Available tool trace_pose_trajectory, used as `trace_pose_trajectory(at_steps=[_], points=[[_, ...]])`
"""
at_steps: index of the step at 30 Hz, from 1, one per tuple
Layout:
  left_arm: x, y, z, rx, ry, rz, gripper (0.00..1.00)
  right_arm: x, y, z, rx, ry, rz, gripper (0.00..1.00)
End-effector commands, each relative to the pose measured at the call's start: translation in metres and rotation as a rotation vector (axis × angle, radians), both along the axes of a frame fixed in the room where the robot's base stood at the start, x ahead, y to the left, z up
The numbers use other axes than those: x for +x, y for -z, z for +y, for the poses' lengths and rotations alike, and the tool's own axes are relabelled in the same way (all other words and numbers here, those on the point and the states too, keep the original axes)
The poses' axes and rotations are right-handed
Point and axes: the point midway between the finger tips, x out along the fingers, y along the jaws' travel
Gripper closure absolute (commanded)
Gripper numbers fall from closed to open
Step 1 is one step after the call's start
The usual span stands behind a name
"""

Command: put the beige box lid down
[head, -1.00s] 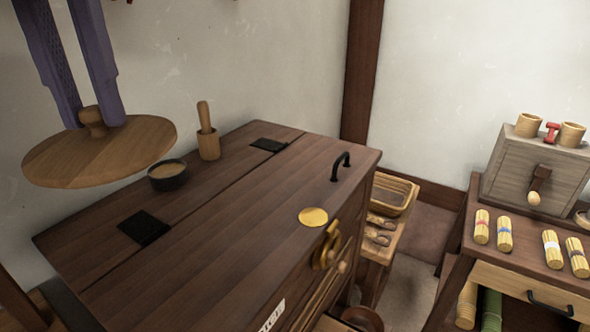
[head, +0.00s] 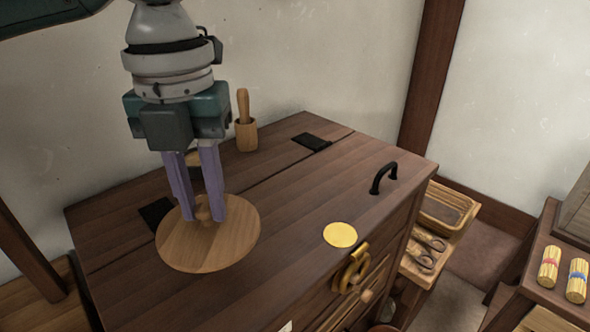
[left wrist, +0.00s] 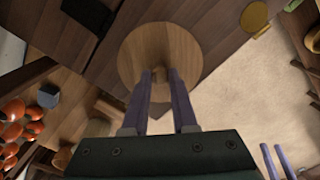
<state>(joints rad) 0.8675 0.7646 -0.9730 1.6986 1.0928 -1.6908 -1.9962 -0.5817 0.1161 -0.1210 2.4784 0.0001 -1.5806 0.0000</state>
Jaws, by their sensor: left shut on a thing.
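The beige box lid (head: 225,247) is a round, flat wooden disc with a knob. My left gripper (head: 204,216) is shut on its knob from above, and the lid is roughly level over the dark wooden chest's top (head: 285,225). I cannot tell whether it touches the chest. In the left wrist view the lid (left wrist: 160,45) lies beyond the two purple fingers (left wrist: 160,82), across the chest's edge with floor to its right. Two purple fingers of my right gripper (left wrist: 275,158) show at the lower right, apart with nothing visible between them.
A wooden mortar and pestle (head: 245,135) stand at the chest's back. A bowl (head: 193,158) is mostly hidden behind my left gripper. A gold disc (head: 340,235) and a black handle (head: 384,177) are at the chest's right. The top's middle between them and the lid is clear.

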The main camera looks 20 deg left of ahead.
Motion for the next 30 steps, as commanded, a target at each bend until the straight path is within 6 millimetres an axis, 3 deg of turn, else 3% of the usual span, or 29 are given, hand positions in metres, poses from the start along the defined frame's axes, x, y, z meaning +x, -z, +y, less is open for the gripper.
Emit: trace_pose_trajectory(at_steps=[12,24,25,30], points=[[0.000,0.051,0.000,0.000,0.001,0.001,1.00,0.000,0.002,0.000,-0.001,-0.001,-0.002,0.50],[0.000,0.057,0.000,0.000,0.001,0.000,1.00,0.001,0.003,-0.002,-0.007,-0.004,-0.003,0.50],[0.000,0.057,0.000,0.000,0.001,0.000,0.73,0.001,0.003,-0.002,-0.007,-0.004,-0.003,0.50],[0.000,0.056,0.000,-0.001,0.001,0.000,0.54,0.001,0.002,-0.002,-0.007,-0.004,-0.004,0.50]])
